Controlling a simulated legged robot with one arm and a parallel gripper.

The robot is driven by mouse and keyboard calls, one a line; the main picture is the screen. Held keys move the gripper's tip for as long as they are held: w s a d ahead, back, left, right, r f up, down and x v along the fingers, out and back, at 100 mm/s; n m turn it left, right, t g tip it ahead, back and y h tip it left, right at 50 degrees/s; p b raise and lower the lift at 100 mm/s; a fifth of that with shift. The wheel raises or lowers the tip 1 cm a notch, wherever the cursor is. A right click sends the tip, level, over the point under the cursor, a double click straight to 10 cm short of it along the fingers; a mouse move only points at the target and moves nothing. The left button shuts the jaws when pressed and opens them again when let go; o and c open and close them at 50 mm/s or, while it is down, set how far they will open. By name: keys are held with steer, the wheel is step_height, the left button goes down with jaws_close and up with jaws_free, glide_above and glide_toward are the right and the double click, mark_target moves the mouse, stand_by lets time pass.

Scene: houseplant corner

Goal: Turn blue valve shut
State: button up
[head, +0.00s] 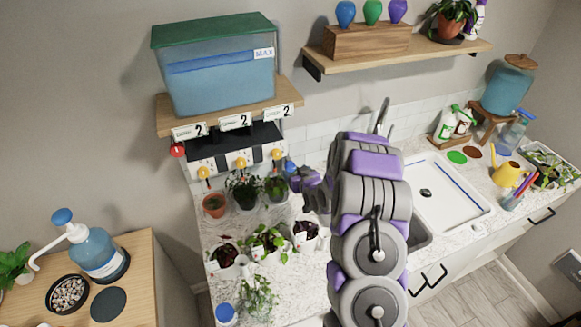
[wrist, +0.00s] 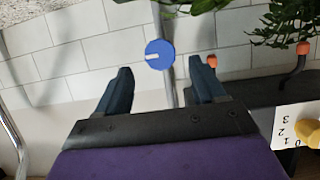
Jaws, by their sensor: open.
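The blue valve (wrist: 159,54) shows in the wrist view as a round blue knob with a short white mark on its left side. It sits in front of a thin vertical pipe by the tiled wall. My gripper (wrist: 163,82) is open, with its two dark fingers apart and nothing between them. In the picture the valve lies just beyond the fingertips, roughly centred between them; I see no contact. In the head view, the valve (head: 290,164) is a small blue spot at the right end of the dispenser, and my gripper (head: 295,181) is close to it, partly hidden by my arm.
A dispenser with yellow knobs (head: 241,163) and number cards stands left of the valve, under a blue water tank (head: 215,75). Potted plants (head: 243,190) crowd the counter below. A red valve (head: 177,150) is at the left end.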

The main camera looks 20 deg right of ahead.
mark_target(292, 167)
steer(key=shift+x, duration=3.2)
steer(key=shift+r, duration=0.1)
steer(key=shift+c, duration=0.2)
steer(key=c, duration=1)
